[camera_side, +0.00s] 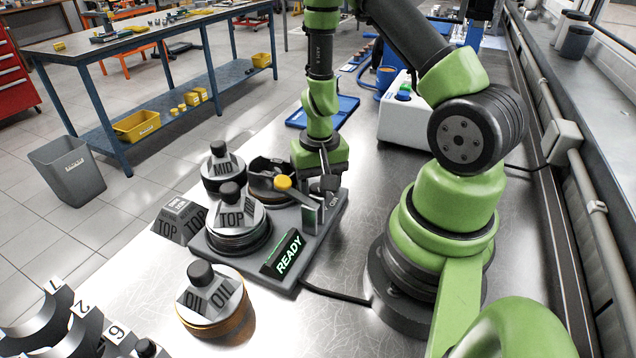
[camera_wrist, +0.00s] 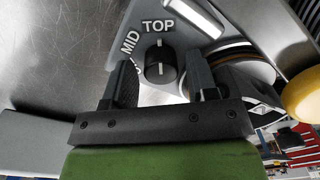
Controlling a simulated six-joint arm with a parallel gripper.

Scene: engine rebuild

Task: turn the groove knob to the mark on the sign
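The groove knob (camera_wrist: 160,62) is small, round and dark, on a grey panel with TOP and MID lettering in the wrist view; a third label is mostly covered. A white stroke at its upper edge lines up with TOP; a paler line shows lower on the knob. My gripper (camera_wrist: 162,78) is open, its dark fingers to either side of the knob with gaps. In the side view my gripper (camera_side: 325,184) is low over the fixture's back right, and I cannot make out the knob there. A grey tent-shaped sign (camera_side: 181,220) reads TOP.
The grey fixture (camera_side: 219,258) has a lit READY display (camera_side: 285,255) and a yellow-capped part (camera_side: 283,183). Ring stacks with knobbed tops marked MID (camera_side: 222,168), TOP (camera_side: 238,222) and OIL (camera_side: 212,300) stand around. A white box (camera_side: 405,121) is behind.

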